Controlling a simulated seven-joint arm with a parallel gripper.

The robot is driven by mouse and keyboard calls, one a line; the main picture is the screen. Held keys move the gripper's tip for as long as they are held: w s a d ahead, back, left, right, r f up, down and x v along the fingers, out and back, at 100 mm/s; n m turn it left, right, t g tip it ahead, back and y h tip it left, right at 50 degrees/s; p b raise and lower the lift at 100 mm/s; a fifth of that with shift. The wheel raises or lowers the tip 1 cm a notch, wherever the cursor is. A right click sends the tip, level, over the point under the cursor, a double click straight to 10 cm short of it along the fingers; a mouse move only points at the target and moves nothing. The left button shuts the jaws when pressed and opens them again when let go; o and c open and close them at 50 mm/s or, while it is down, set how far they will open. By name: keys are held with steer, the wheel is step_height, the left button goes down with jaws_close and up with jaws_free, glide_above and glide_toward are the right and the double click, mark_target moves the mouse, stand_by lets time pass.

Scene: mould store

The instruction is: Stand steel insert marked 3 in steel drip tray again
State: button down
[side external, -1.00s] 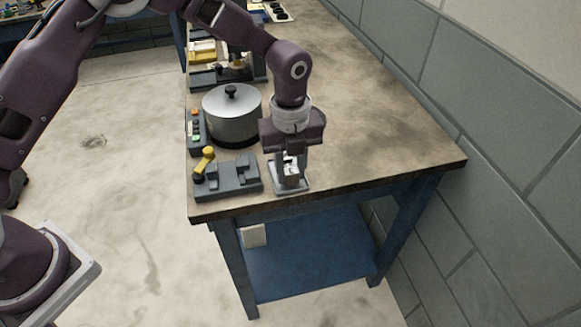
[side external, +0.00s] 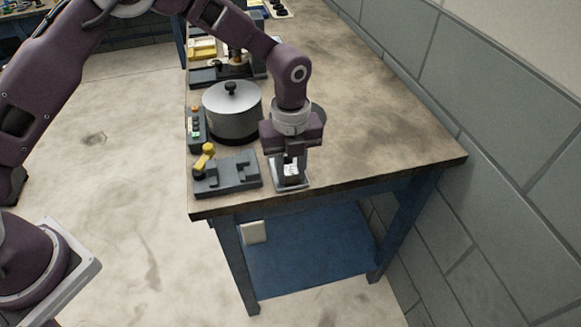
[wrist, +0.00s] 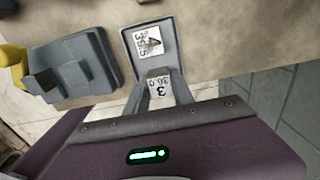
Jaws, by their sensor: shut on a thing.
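The steel insert marked 3 (wrist: 157,88) shows a white label with "3" and "36.0" in the wrist view. My gripper (wrist: 158,98) is shut on it, with one finger on each side. The grey steel drip tray (wrist: 174,57) lies just beyond and around the fingertips. A second white label (wrist: 149,41), which seems to read 4 and 35.5, lies inside the tray. In the side view my gripper (side external: 290,168) points straight down over the tray (side external: 291,187) near the bench's front edge. Whether the insert touches the tray floor I cannot tell.
A dark grey fixture with a yellow handle (side external: 228,178) stands close left of the tray. A lidded steel pot (side external: 232,112) stands behind it, with a small button box (side external: 195,125) beside it. The bench (side external: 385,130) is clear to the right.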

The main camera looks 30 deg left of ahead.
steer(key=c, duration=1.2)
jaws_free()
steer(key=shift+r, duration=2.3)
steer(key=o, duration=0.5)
steer(key=shift+o, duration=0.2)
